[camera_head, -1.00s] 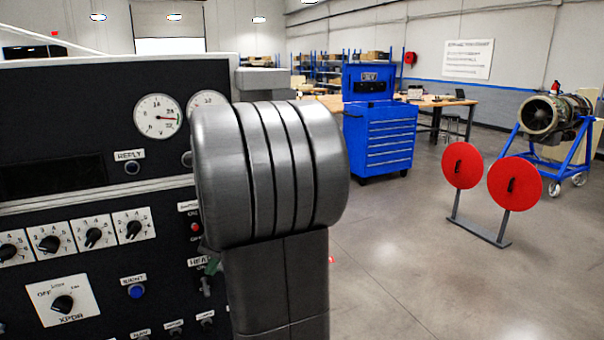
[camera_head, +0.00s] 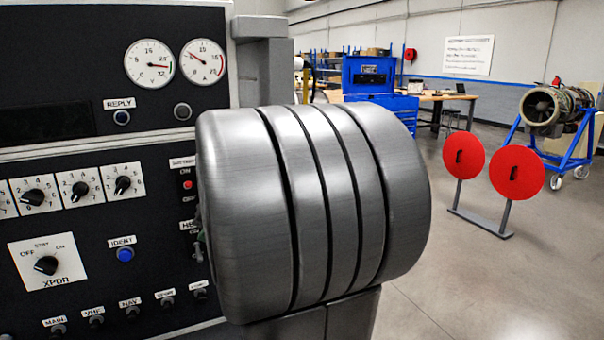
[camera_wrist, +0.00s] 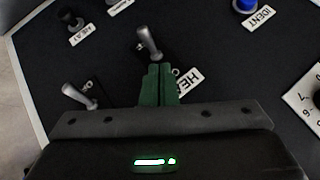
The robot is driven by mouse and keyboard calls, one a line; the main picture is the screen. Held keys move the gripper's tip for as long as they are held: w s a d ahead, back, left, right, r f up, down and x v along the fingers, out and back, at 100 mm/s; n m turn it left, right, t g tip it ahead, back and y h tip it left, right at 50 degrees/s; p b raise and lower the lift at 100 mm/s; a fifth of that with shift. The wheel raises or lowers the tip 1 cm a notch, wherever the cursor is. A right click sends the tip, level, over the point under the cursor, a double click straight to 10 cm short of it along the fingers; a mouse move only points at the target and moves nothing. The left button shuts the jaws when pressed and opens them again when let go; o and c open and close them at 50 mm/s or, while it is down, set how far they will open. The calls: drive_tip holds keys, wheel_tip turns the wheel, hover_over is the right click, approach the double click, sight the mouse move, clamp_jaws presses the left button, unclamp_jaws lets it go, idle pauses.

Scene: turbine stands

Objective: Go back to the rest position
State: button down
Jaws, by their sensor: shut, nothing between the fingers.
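My gripper (camera_wrist: 158,72) shows in the wrist view with its two green fingers together and nothing between them. Its tips are close to a silver toggle switch (camera_wrist: 148,42) on the black panel (camera_wrist: 215,60); I cannot tell whether they touch it. A label, partly hidden by the fingers, lies beside them. In the head view my grey arm link fills the middle and hides most of the gripper. The black control panel (camera_head: 70,225) stands at the left.
A second toggle (camera_wrist: 78,96) and a black knob (camera_wrist: 70,20) are close by on the panel. Two red discs on a stand (camera_head: 463,157), a blue tool cabinet (camera_head: 368,78) and a turbine on a blue stand (camera_head: 545,106) are at the right. Grey floor between them is open.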

drive_tip(key=shift+s+d+f+b, duration=0.15)
drive_tip(key=shift+f+b, duration=0.15)
drive_tip(key=shift+b, duration=0.5)
